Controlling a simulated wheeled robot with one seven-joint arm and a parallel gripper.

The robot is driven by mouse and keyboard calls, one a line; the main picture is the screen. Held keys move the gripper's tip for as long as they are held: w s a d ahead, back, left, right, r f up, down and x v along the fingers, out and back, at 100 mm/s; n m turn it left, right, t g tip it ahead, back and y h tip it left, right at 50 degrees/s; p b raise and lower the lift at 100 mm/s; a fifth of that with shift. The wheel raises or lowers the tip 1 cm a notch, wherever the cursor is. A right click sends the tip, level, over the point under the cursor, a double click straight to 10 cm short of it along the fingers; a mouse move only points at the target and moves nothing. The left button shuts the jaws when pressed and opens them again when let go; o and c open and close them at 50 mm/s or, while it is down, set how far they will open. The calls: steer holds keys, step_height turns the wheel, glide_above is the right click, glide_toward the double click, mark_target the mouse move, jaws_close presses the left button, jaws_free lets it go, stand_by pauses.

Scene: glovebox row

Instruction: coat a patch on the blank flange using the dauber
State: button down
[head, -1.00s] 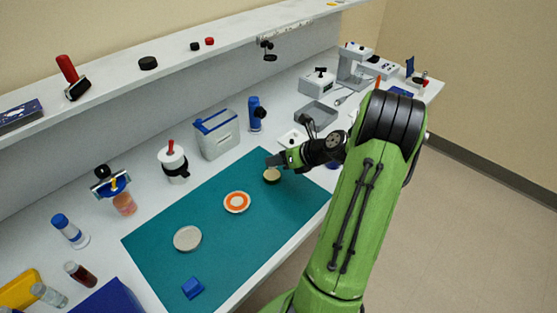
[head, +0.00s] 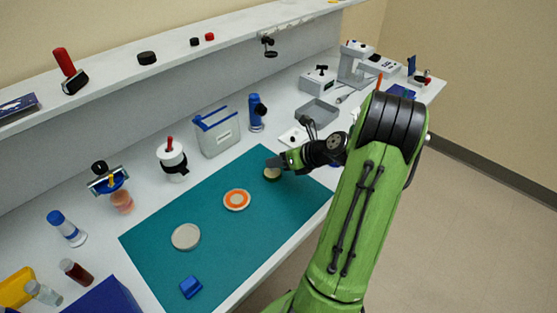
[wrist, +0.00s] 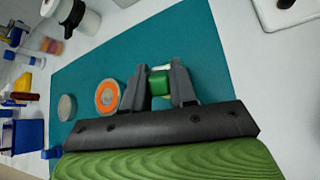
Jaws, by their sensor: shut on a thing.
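My gripper (head: 274,164) is low over the right far part of the teal mat (head: 222,254). In the wrist view, its dark fingers (wrist: 160,84) are shut on a small green block (wrist: 158,83) with a pale part beside it. In the head view this is a small round piece (head: 272,174), cream and dark green, partly hidden by the gripper; I cannot tell whether it is the dauber. A plain grey disc (head: 186,237), which looks like the blank flange, lies flat on the mat. An orange-and-white ringed disc (head: 237,200) lies between them.
A blue block (head: 191,287) lies at the mat's near left end. A white pot with a red handle (head: 172,160), a grey-and-blue container (head: 217,132) and a blue cylinder (head: 257,113) stand behind the mat. Bottles (head: 68,228) stand at left. The mat between discs is clear.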

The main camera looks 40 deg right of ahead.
steer(key=shift+f, duration=0.45)
steer(key=shift+s+f+p, duration=0.1)
steer(key=shift+f+p, duration=0.05)
steer(key=shift+p, duration=0.25)
stand_by(2.1)
step_height(320, 180, up, 7)
steer(key=p, duration=0.9)
steer(key=shift+r, duration=0.2)
steer(key=shift+f, duration=0.1)
